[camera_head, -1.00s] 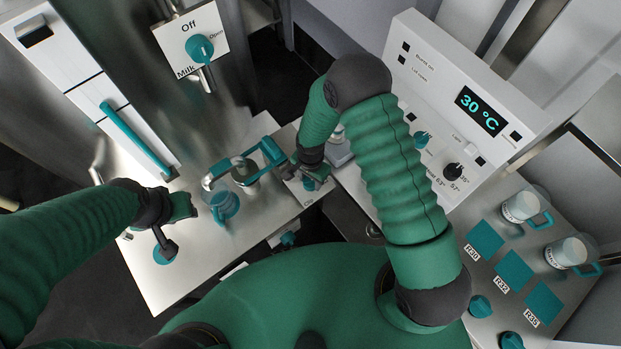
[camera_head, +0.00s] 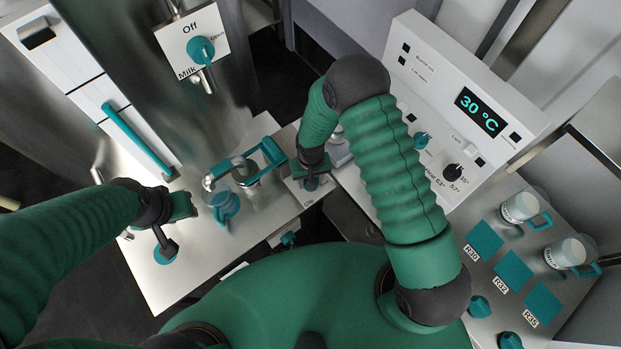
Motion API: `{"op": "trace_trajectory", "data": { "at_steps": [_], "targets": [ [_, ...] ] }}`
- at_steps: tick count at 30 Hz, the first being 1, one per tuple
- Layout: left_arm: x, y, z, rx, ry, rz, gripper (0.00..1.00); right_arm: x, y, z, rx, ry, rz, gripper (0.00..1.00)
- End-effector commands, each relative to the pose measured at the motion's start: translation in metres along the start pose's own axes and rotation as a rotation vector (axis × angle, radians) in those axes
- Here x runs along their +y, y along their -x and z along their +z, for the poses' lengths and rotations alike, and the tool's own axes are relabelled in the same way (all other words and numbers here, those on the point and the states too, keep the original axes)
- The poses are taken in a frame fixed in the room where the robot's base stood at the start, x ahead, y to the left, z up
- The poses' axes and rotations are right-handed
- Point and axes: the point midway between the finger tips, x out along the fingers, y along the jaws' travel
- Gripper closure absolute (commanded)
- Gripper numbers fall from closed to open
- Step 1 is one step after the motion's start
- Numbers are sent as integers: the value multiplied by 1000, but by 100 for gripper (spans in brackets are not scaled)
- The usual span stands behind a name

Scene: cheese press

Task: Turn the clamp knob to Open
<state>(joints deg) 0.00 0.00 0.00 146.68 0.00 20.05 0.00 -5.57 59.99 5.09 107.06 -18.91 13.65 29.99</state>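My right gripper (camera_head: 312,172) points down at a small teal knob (camera_head: 312,184) on a plate by the table's right edge. This seems to be the clamp knob; its label is too small to read. The gripper's fingers sit around or just above the knob, and I cannot tell whether they touch it. My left gripper (camera_head: 177,228) hangs over the left part of the metal table (camera_head: 160,285), with its fingers apart and nothing visible between them. A round teal piece (camera_head: 165,254) lies below it.
A teal cup (camera_head: 224,207) and a teal-handled metal fitting (camera_head: 262,158) stand between my grippers. A milk valve panel (camera_head: 192,42) with a teal knob reads Off. At right are a control panel (camera_head: 465,110) showing 30 °C and two cups (camera_head: 520,207) (camera_head: 566,252).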

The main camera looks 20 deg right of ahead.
Motion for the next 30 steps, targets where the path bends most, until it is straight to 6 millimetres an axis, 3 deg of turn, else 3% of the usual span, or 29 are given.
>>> {"op": "trace_trajectory", "data": {
  "at_steps": [30],
  "targets": [
    [0, 11, -2, 0, 0, 0, 64, 0, 1, 1, -2, 945, 0, 98]
  ]
}}
